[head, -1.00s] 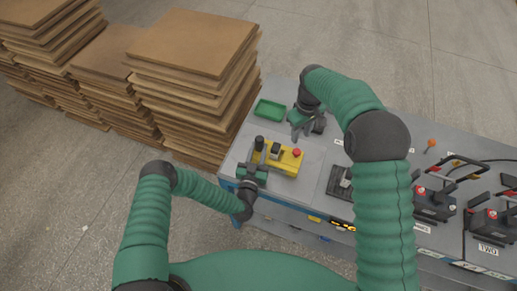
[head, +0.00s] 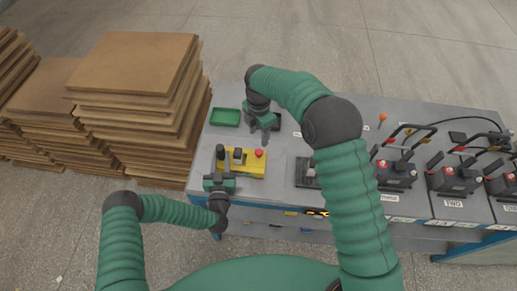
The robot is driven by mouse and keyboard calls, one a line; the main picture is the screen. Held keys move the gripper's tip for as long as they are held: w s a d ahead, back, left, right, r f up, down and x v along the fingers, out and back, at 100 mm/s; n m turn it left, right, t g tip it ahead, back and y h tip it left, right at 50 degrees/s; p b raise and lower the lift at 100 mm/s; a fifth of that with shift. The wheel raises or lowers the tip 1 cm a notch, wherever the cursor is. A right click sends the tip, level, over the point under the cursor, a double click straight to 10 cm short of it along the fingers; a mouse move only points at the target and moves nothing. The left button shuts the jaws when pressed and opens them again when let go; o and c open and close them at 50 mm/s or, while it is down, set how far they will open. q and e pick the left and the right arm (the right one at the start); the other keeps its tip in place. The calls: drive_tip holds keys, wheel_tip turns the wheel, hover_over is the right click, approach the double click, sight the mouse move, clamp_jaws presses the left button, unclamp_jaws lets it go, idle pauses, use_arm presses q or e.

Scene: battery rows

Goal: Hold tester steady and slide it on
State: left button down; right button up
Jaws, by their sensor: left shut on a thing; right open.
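The yellow tester (head: 249,166) lies on the left part of the grey workbench. It has a red button on top at its right end and dark parts on top. My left gripper (head: 220,166) is at the tester's left end, shut on it; the fingers are partly hidden. My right gripper (head: 267,133) is open, just beyond the tester towards the back of the bench, apart from it.
A green tray (head: 226,117) sits at the bench's back left. A dark device (head: 303,173) is right of the tester, partly behind my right arm. Black batteries (head: 455,177) with handles and cables stand at the right. An orange-topped item (head: 383,118) is behind. Stacked boards (head: 135,65) are left.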

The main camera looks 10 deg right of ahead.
sight(258, 151)
wheel_tip(258, 151, down, 10)
drive_tip(key=shift+r, duration=0.1)
clamp_jaws()
idle(0.4)
idle(1.1)
